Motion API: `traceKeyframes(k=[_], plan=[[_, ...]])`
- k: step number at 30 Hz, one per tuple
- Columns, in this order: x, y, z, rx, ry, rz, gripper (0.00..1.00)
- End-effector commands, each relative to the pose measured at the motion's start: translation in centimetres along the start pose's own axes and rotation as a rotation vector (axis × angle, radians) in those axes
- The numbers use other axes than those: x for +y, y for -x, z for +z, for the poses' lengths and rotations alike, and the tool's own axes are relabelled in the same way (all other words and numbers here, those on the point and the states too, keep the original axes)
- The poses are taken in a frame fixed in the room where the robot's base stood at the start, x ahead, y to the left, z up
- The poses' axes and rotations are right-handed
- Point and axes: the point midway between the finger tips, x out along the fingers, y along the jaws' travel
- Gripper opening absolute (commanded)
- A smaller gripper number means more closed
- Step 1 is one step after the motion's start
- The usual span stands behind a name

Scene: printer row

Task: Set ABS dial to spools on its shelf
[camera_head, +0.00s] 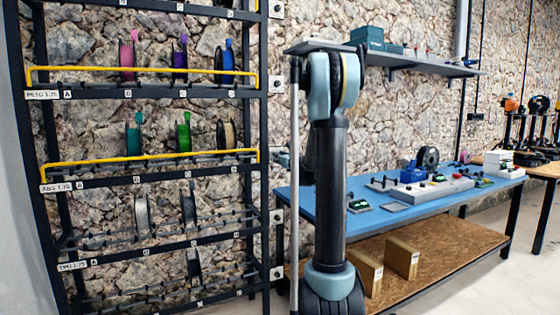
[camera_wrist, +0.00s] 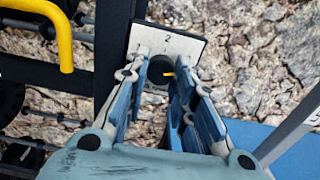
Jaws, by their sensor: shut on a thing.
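In the wrist view, a white dial plate (camera_wrist: 189,46) marked 2 is fixed to the rack's dark post. My gripper (camera_wrist: 164,73) is shut on the dial, one blue finger on each side. In the head view, the shelf labelled ABS 1.75 (camera_head: 57,187) has a yellow front rail and holds a teal spool (camera_head: 134,139), a green spool (camera_head: 183,136) and a cream spool (camera_head: 228,134). My arm hides much of the gripper there.
The PETG shelf (camera_head: 42,95) above holds several spools, and the TPU shelf (camera_head: 72,266) is below. Another dial plate (camera_head: 277,84) sits higher on the post. A blue workbench (camera_head: 293,202) with devices stands right, under a wall shelf (camera_head: 420,66). A yellow rail end (camera_wrist: 65,55) is beside my gripper.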

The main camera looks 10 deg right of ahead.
Motion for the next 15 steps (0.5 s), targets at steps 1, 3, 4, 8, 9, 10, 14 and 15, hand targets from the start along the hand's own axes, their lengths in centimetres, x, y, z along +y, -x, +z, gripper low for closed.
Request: traceKeyframes(k=[1,3,4,8,9,10,14,15], plan=[[-0.07,0.00,0.01,0.000,0.020,-0.001,0.00],[-0.09,-0.01,0.01,0.000,0.063,-0.002,0.00],[-0.09,0.00,0.01,0.000,0.082,-0.002,0.00],[-0.11,-0.01,0.01,0.000,0.153,-0.002,0.00],[-0.11,-0.01,0.01,0.000,0.166,-0.002,0.00],[-0.11,-0.01,0.01,0.000,0.174,-0.002,0.00],[-0.11,-0.01,0.01,0.000,0.185,-0.002,0.00],[-0.11,-0.01,0.01,0.000,0.185,-0.002,0.00]])
